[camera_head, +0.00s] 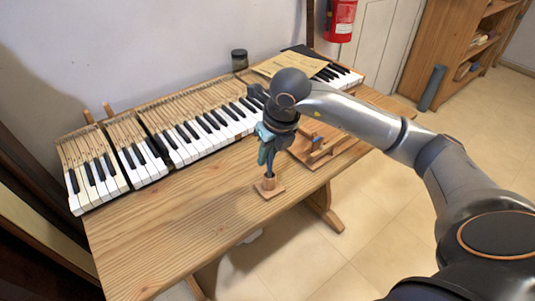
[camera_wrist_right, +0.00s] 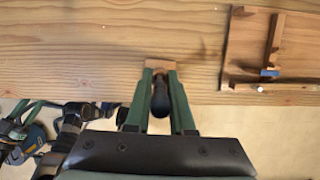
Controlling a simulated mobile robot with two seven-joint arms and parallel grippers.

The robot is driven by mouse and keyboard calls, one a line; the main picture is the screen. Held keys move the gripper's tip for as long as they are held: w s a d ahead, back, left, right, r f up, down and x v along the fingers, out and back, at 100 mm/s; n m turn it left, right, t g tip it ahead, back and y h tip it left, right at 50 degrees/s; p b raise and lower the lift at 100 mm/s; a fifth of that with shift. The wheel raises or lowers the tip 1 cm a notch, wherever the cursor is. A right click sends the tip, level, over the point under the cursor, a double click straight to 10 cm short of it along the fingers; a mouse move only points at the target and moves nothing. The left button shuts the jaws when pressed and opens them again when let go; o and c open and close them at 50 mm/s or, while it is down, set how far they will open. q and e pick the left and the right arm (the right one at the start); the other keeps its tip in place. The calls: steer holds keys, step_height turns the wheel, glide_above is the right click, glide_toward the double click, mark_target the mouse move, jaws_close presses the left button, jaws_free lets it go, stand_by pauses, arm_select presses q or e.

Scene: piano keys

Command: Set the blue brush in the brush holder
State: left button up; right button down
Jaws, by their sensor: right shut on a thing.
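My right gripper (camera_head: 267,158) points down at the table's front edge, shut on a dark brush. In the right wrist view the brush's rounded black end (camera_wrist_right: 160,98) shows between the green fingers; its colour looks dark, and blue is hard to make out. The brush holder (camera_head: 269,188), a small wooden block on a square base, stands directly below the gripper. The brush's lower part (camera_head: 269,173) reaches down to the block; I cannot tell whether it is seated inside. The holder (camera_wrist_right: 160,66) is partly hidden by fingers and brush in the wrist view.
Piano key sections (camera_head: 205,130) lie along the table's back. A wooden tray (camera_head: 328,152) with small parts is right of the holder. A dark jar (camera_head: 239,60) stands behind. Bare tabletop (camera_head: 165,220) lies left. Green and dark parts at the wrist view's lower left may be mine.

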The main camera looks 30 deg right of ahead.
steer(key=shift+f, duration=0.25)
steer(key=shift+f+b, duration=0.15)
steer(key=shift+b, duration=0.15)
steer(key=c, duration=0.8)
jaws_free()
steer(key=shift+r+p, duration=0.35)
steer(key=shift+r, duration=0.35)
steer(key=shift+p+v, duration=0.45)
steer(key=shift+v, duration=5.2)
steer(key=shift+s+f, duration=0.1)
steer(key=shift+s, duration=0.05)
steer(key=shift+c, duration=0.2)
